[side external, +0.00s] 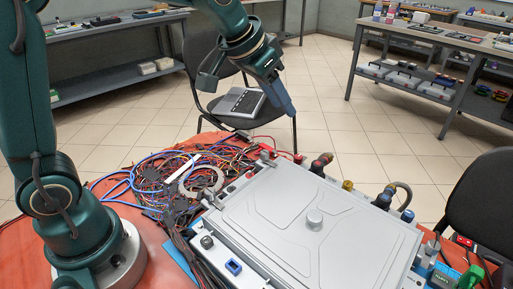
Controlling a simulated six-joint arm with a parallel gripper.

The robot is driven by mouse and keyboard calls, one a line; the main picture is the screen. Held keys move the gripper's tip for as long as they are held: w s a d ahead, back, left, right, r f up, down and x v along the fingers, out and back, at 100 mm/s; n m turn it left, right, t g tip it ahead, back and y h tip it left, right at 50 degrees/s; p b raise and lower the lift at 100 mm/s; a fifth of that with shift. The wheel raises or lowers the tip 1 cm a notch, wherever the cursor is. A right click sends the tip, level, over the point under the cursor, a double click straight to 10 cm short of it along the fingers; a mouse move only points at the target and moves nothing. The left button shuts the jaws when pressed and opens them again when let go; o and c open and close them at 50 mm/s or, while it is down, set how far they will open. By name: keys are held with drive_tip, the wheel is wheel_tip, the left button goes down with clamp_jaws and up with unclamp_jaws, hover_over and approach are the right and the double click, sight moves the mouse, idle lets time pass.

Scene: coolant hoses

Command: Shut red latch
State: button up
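My gripper (288,108) hangs in the air behind the grey box (270,215), pointing down and slightly right. Its blue-grey fingers overlap from this side, so I cannot tell if they are open or shut. It appears clear of the box, with the chair behind it. A small red part (299,157) shows at the far edge of the box, below the gripper. Another red part (463,241) lies by the fittings at the right. Both are too small to tell which is the red latch or how it stands.
Several hose fittings (348,185) line the box's far right edge, with a dark curved hose (403,192). Tangled wires (165,180) cover the orange-red table (110,205) at left. A dark chair (240,128) holding a grey device stands behind. Air above the box is free.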

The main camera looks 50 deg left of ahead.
drive_tip(key=g, duration=0.1)
approach(298, 156)
wheel_tip(298, 156, up, 2)
drive_tip(key=w, duration=0.2)
drive_tip(key=shift+g, duration=0.6)
drive_tip(key=x, duration=0.2)
drive_tip(key=s+x, duration=0.1)
drive_tip(key=x, duration=0.5)
drive_tip(key=shift+s+f, duration=0.3)
drive_tip(key=shift+w+f, duration=0.3)
drive_tip(key=shift+f, duration=0.35)
